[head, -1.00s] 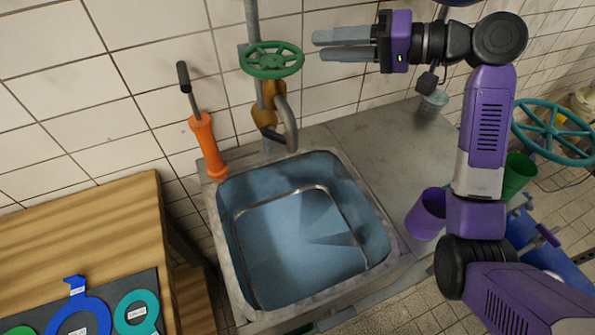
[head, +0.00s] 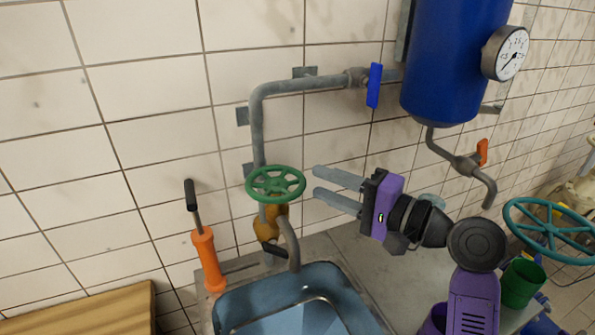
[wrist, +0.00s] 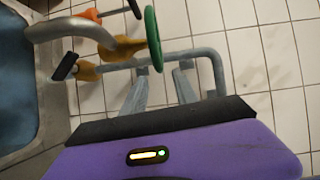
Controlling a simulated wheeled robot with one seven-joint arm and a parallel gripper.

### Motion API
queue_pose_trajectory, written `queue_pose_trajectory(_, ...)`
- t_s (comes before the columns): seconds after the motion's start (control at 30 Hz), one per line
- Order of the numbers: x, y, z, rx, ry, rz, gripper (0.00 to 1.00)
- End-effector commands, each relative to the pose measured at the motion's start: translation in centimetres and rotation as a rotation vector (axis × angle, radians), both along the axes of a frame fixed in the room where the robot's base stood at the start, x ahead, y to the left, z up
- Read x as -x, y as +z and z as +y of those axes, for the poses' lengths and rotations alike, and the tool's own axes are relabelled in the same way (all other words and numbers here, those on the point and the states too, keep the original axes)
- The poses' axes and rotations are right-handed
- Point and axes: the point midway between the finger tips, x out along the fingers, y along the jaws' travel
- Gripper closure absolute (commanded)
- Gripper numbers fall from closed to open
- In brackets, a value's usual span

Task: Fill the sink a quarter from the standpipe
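The standpipe has a green handwheel (head: 275,184) above a brass-coloured body (head: 268,222) and a grey curved spout (head: 290,245) over the sink (head: 300,285). The blue sink is cut off by the head view's lower edge; I cannot tell its water level. No stream shows below the spout. My gripper (head: 316,182) is open and empty, just right of the handwheel, its fingers pointing left towards the rim. In the wrist view the handwheel (wrist: 153,38) is edge-on beyond the fingers (wrist: 160,80), with the spout (wrist: 75,28) to its left. I see no clear contact.
A pipe with a blue lever (head: 374,86) runs to a blue tank (head: 455,60) with a gauge (head: 507,53). An orange-handled tool (head: 208,258) stands left of the sink. A green cup (head: 520,284) and teal wheel (head: 550,230) are at right. The tiled wall is close behind.

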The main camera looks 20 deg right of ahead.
Motion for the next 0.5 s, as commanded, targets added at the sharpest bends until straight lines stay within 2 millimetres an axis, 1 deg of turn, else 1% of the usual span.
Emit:
queue_pose_trajectory(0.1, -1.6, 0.2, 1.1, 0.001, 0.004, 0.000, 0.65)
queue_pose_trajectory(0.3, -4.2, 0.0, 2.5, 0.000, 0.004, 0.000, 0.65)
queue_pose_trajectory(0.5, -5.5, -0.2, 3.3, 0.002, 0.002, -0.001, 0.65)
